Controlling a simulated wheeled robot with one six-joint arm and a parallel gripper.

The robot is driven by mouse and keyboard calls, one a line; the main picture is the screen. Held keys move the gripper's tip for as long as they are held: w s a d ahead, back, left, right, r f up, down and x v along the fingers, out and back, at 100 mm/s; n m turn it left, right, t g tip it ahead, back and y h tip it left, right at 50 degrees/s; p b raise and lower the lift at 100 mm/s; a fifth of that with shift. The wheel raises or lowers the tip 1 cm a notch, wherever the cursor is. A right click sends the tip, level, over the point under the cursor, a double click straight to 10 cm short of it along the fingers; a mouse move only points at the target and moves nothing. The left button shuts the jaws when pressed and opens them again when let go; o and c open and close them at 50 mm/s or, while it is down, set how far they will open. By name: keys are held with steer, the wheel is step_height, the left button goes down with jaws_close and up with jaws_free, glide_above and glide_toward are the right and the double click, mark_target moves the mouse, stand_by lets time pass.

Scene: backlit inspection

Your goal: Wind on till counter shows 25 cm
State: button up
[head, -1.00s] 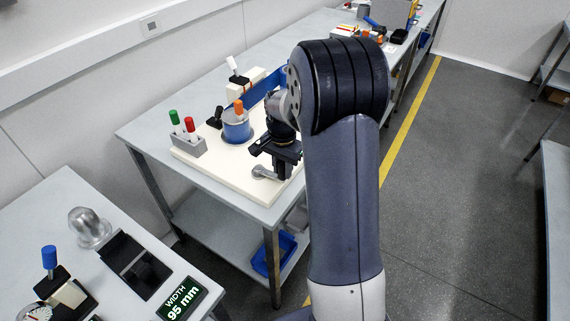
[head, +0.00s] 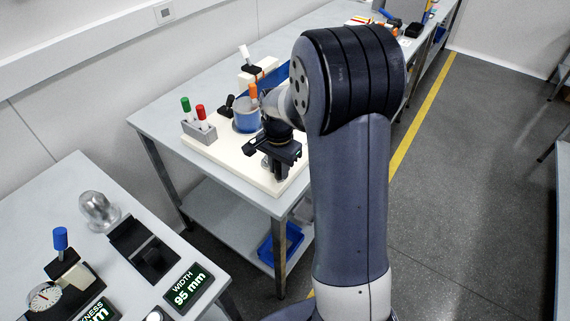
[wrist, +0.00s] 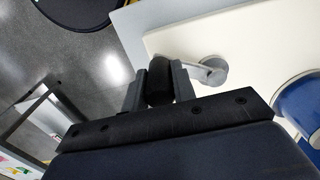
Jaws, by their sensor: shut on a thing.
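My gripper (wrist: 158,84) is shut on the black knob (wrist: 159,76) of a grey crank (wrist: 210,71) in the wrist view. The crank sits at the corner of a cream board (wrist: 245,32); the head view shows this board (head: 231,160) on the middle bench. In the head view my gripper (head: 272,154) hides most of the crank. A blue spool (head: 245,121), partly hidden by my arm, stands on the board, and its edge shows in the wrist view (wrist: 302,108). A blue band (head: 262,80) runs behind the spool. No length counter reading is legible.
A grey holder (head: 199,132) with a green and a red marker stands left of the spool. The near bench (head: 60,210) carries a dial gauge (head: 46,297) and a display (head: 188,287) reading "WIDTH 95 mm". A blue bin (head: 280,243) is on the lower shelf.

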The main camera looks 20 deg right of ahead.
steer(key=shift+w+a, duration=0.2)
steer(key=shift+a, duration=1.1)
steer(key=shift+w+a, duration=0.1)
steer(key=shift+a, duration=0.25)
steer(key=shift+w+a, duration=0.35)
steer(key=shift+a, duration=0.35)
steer(key=o, duration=0.9)
steer(key=shift+s, duration=0.1)
steer(key=shift+p, duration=0.3)
